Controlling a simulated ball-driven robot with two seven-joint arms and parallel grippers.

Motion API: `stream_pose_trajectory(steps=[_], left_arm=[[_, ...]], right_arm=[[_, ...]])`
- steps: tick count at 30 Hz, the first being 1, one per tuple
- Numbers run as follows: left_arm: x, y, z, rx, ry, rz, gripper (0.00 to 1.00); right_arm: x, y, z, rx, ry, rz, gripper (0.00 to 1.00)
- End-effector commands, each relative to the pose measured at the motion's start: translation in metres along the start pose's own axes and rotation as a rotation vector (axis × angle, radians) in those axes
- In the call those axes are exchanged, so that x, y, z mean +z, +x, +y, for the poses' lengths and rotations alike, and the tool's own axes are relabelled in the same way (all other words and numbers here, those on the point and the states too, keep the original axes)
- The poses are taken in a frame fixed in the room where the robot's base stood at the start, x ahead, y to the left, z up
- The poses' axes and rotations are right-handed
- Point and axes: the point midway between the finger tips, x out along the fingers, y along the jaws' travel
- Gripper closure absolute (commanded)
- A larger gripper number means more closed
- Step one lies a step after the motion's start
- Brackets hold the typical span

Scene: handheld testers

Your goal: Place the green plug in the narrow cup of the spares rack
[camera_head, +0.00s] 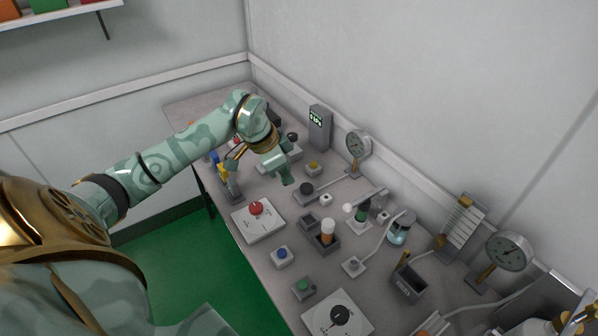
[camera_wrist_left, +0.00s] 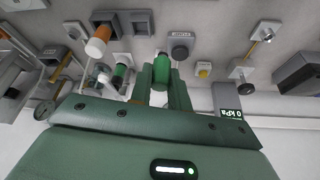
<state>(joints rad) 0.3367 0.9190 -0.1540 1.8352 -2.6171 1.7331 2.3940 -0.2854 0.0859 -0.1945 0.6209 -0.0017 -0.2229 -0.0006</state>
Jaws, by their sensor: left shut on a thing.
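My left gripper (camera_head: 285,176) is above the bench. In the left wrist view its fingers (camera_wrist_left: 162,82) are shut on the green plug (camera_wrist_left: 162,66), whose round green end shows between them. In the head view the plug is hidden or blends with the fingers. Grey open cups (camera_head: 309,221) stand to the lower right of the gripper; beside them a grey holder (camera_head: 327,246) carries an orange and white cylinder (camera_head: 327,231). I cannot tell for sure which cup is the narrow one of the spares rack. My right gripper's fingers are not seen.
A red-button box (camera_head: 257,219), a blue-button box (camera_head: 282,257) and a dark knob (camera_head: 306,188) stand around. A green-bodied item (camera_head: 362,212), a round gauge (camera_head: 358,143) and a digital meter (camera_head: 320,128) are nearer the wall. Small bare patches of bench lie between them.

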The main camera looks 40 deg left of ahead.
Motion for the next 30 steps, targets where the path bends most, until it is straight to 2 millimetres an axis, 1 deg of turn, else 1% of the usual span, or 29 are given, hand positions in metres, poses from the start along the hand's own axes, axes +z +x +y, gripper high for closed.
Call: stream_pose_trajectory(steps=[3,6,9,13,15,18,21,26,29,30], left_arm=[[-0.006,0.014,-0.014,0.004,0.004,0.001,1.00],[-0.013,0.029,-0.033,0.005,0.002,0.000,1.00],[-0.021,0.044,-0.052,0.005,0.002,0.000,1.00],[-0.030,0.064,-0.075,0.007,0.003,-0.001,1.00],[-0.028,0.080,-0.083,0.008,0.003,-0.003,1.00],[-0.029,0.097,-0.095,0.008,0.004,-0.002,1.00],[-0.030,0.109,-0.103,0.006,0.006,-0.002,1.00],[-0.031,0.115,-0.109,0.004,0.007,-0.001,1.00],[-0.031,0.126,-0.113,0.007,0.007,-0.001,1.00],[-0.027,0.133,-0.112,0.008,0.007,-0.002,1.00]], right_arm=[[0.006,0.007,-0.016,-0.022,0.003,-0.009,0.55],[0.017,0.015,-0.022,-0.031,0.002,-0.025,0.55],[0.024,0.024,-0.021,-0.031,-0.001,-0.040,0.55],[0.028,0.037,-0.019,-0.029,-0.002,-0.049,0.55],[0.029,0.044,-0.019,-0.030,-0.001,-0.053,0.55],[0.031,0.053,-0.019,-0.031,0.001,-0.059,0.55],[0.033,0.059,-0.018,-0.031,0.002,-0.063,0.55],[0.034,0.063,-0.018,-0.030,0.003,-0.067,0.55],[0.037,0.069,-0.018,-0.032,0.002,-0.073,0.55],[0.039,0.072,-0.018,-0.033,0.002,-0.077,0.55]])
